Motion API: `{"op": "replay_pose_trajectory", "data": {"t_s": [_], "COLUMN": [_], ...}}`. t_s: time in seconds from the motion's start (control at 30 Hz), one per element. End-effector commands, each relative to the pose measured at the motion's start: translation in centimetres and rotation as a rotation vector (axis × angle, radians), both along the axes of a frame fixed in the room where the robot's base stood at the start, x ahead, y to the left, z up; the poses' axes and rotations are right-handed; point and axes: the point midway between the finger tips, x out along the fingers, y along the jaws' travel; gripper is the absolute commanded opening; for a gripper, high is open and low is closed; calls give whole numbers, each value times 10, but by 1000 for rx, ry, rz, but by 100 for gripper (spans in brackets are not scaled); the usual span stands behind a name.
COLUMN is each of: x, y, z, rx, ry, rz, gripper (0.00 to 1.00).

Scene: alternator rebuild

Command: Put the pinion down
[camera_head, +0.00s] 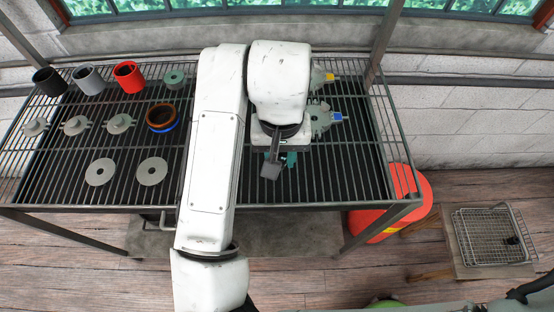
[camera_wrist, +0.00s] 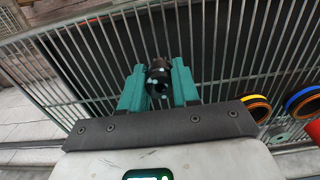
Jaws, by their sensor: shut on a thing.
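My gripper (camera_wrist: 159,84) is shut on the pinion (camera_wrist: 158,77), a small dark toothed piece with pale flecks, held between the two teal fingers. Beneath it is the barred metal rack (camera_wrist: 100,62), which is the slatted table top (camera_head: 345,180) in the head view. In the head view my gripper (camera_head: 288,159) is over the right half of the rack, near its front. The pinion is hidden there by my wrist. I cannot tell whether it touches the bars.
Black, grey and red cups (camera_head: 129,77) stand at the back left, with a copper-coloured ring (camera_head: 161,117) and flat grey discs (camera_head: 151,171) nearby. Grey housings (camera_head: 322,117) sit behind my gripper. The bars right of it are clear. A wire basket (camera_head: 492,237) stands lower right.

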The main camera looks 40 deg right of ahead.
Motion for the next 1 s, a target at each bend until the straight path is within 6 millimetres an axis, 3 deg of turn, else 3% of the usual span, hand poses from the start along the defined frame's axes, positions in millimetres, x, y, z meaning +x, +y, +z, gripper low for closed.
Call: {"op": "replay_pose_trajectory", "data": {"t_s": [0.2,0.4,0.87,0.9,1.0], "x": [12,11,11,11,11], "y": [-3,-1,-1,-1,-1], "z": [-17,-42,-49,-48,-47], "rx": [-2,0,0,0,0], "ry": [3,1,0,0,0], "rz": [2,2,1,1,1], "gripper": [0,0,0,34,43]}}
